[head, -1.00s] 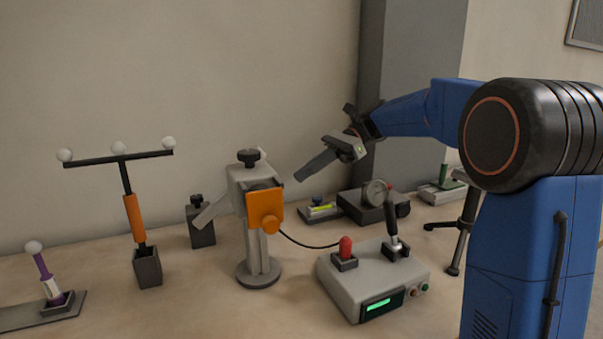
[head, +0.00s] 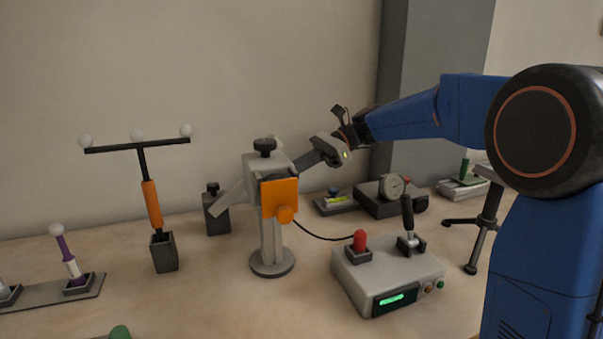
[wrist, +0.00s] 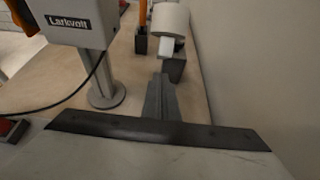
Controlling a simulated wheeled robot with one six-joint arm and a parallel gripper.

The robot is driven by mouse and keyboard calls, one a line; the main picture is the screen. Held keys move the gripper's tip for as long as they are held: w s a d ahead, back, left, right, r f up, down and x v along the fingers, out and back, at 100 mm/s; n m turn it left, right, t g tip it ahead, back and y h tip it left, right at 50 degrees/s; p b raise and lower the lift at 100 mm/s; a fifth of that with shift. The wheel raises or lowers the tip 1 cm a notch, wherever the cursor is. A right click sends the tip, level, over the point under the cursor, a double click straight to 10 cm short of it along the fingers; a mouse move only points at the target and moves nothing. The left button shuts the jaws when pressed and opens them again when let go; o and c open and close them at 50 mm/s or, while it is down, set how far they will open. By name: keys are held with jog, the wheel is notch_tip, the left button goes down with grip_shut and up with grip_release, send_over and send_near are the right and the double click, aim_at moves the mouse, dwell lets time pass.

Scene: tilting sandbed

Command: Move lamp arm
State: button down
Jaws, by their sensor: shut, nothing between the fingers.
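The grey stand (head: 270,235) has a dark top knob and an orange plate (head: 279,197) with a round orange knob on its front. A pale grey arm (head: 232,198) slopes down to the left from its head; I take it for the lamp arm. My gripper (head: 302,165) is shut and empty, its tips just right of the stand's head, partly hidden behind it. In the wrist view the shut fingers (wrist: 160,98) point past the "Larkvolt" housing (wrist: 78,22). A white cylinder (wrist: 172,20) with a pale block lies ahead, apart from them; whether it belongs to the lamp arm I cannot tell.
A T-bar with white balls and an orange grip (head: 152,206) stands left. A control box (head: 388,275) with a red knob and a black lever stands right, near a gauge box (head: 380,203). A cable crosses between.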

jog(key=shift+s+a+r, duration=0.15)
jog(key=shift+a+r, duration=0.45)
jog(key=shift+r, duration=0.15)
jog(key=shift+s+a+r+t+h, duration=0.2)
jog(key=shift+a+r+h, duration=0.25)
jog(key=shift+a+r, duration=0.4)
jog(key=shift+s+a+r+t+h, duration=0.1)
jog(key=shift+s+a+r+h, duration=0.3)
jog(key=shift+r, duration=0.6)
jog(key=shift+s+a+r+t+h, duration=0.1)
jog(key=shift+a+r+h, duration=0.35)
jog(key=shift+a+r, duration=0.45)
jog(key=shift+w+d, duration=0.1)
